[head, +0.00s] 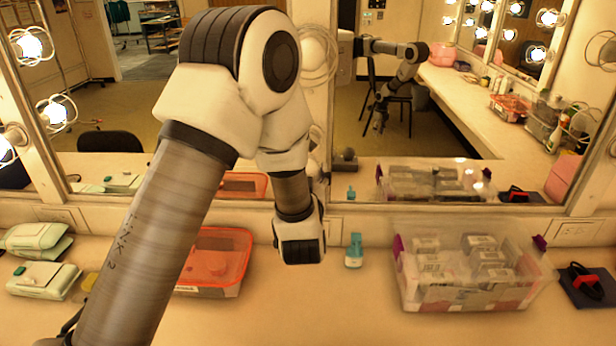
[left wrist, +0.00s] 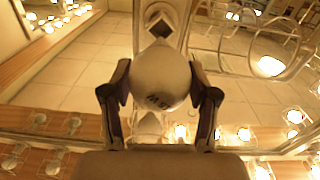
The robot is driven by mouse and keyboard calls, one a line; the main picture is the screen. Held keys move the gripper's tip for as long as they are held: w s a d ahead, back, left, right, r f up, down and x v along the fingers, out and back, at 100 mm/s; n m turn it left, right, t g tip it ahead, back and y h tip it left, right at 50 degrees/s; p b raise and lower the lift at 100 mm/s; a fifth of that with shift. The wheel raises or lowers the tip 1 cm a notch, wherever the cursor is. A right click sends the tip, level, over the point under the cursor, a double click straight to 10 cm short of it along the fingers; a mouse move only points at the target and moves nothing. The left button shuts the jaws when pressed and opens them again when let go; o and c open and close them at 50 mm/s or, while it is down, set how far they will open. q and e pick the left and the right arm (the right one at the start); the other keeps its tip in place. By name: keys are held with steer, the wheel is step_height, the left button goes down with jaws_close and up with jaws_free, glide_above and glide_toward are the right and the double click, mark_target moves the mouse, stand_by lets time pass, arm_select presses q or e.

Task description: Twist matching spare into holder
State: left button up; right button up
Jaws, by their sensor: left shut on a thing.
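In the left wrist view, my left gripper (left wrist: 161,92) has a finger on each side of a round white bulb (left wrist: 161,75) with dark print and is shut on it. Just above the bulb, a pale fitting (left wrist: 160,18) sits on a narrow strip, seemingly the holder; whether they touch I cannot tell. In the head view my arm rises from the lower left, bends over and comes down before the post between two mirrors. It hides most of the gripper and the bulb there. An unlit white bulb in a wire cage (head: 318,55) sits high on that post. My right gripper is out of view.
On the counter are an orange tray (head: 222,262), a small teal bottle (head: 353,252), a clear bin of boxes (head: 470,275), pale green packs (head: 42,280) and a dark item (head: 588,287). Lit bulbs line the left frame. The mirrors repeat the room and an arm.

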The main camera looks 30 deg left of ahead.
arm_select(q)
steer(key=shift+x, duration=0.9)
steer(key=shift+p+x, duration=0.4)
steer(key=shift+x, duration=0.65)
steer(key=shift+w+a, duration=0.3)
steer(key=shift+w, duration=0.05)
steer(key=shift+b, duration=0.35)
steer(key=shift+x, duration=1.9)
stand_by(1.8)
